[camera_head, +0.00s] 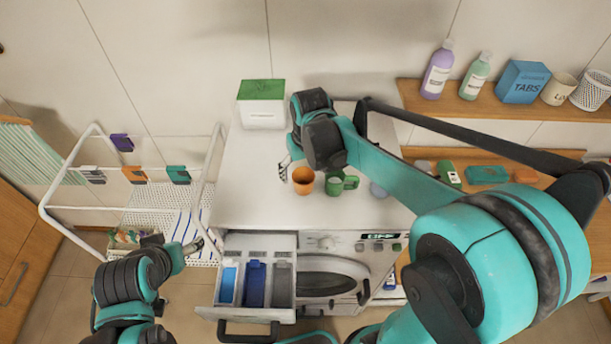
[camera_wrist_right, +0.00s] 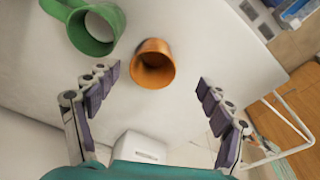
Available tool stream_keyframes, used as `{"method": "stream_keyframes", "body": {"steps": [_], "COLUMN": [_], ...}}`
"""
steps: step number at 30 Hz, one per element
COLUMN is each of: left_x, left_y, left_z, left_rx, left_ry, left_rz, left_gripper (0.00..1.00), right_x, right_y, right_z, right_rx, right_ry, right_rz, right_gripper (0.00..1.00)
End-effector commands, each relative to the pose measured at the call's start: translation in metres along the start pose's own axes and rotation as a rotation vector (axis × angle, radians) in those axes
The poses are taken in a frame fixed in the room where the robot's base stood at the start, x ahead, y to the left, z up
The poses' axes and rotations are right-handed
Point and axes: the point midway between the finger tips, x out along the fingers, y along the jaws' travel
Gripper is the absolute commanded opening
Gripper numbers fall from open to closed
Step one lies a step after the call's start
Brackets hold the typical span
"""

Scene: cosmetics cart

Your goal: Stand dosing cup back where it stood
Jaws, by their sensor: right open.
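An orange cup (camera_head: 303,181) stands upright on the white washer top (camera_head: 245,185), near its front edge. A green cup with a handle (camera_head: 335,185) stands just right of it. In the right wrist view the orange cup (camera_wrist_right: 152,63) lies ahead of and between the open fingers of my right gripper (camera_wrist_right: 158,82), with the green cup (camera_wrist_right: 92,28) at upper left. Nothing is held between those fingers. In the head view my right gripper (camera_head: 285,168) is just left of the orange cup, partly hidden by its wrist. My left gripper (camera_head: 193,247) is beside the open drawer; its jaws are unclear.
A white box with a green lid (camera_head: 262,104) stands at the back of the washer top. The detergent drawer (camera_head: 243,312) is pulled out in front. A white drying rack (camera_head: 52,212) stands left. Shelves with bottles (camera_head: 437,70) are right. The left washer top is clear.

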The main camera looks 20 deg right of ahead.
Motion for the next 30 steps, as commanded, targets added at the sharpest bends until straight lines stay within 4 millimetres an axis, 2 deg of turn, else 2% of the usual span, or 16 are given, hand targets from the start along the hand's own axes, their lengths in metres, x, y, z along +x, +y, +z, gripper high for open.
{"method": "stream_keyframes", "body": {"steps": [11, 19, 28, 29, 30], "left_x": [-0.004, -0.010, -0.010, -0.010, -0.010], "left_y": [0.000, 0.000, 0.000, 0.000, 0.000], "left_z": [-0.003, -0.007, -0.007, -0.007, -0.007], "left_rx": [0.000, 0.000, 0.000, 0.000, 0.000], "left_ry": [0.000, 0.000, 0.000, 0.000, 0.000], "left_rz": [0.000, 0.000, 0.000, 0.000, 0.000], "left_gripper": [0.70, 0.70, 0.70, 0.70, 0.70], "right_x": [0.037, 0.073, 0.080, 0.080, 0.080], "right_y": [0.002, 0.006, 0.006, 0.006, 0.006], "right_z": [-0.006, -0.010, -0.010, -0.010, -0.010], "right_rx": [-0.001, -0.002, -0.002, -0.002, -0.002], "right_ry": [-0.010, -0.009, -0.009, -0.009, -0.009], "right_rz": [-0.001, -0.001, -0.001, -0.001, -0.001], "right_gripper": [0.80, 0.80, 0.80, 0.75, 0.65]}}
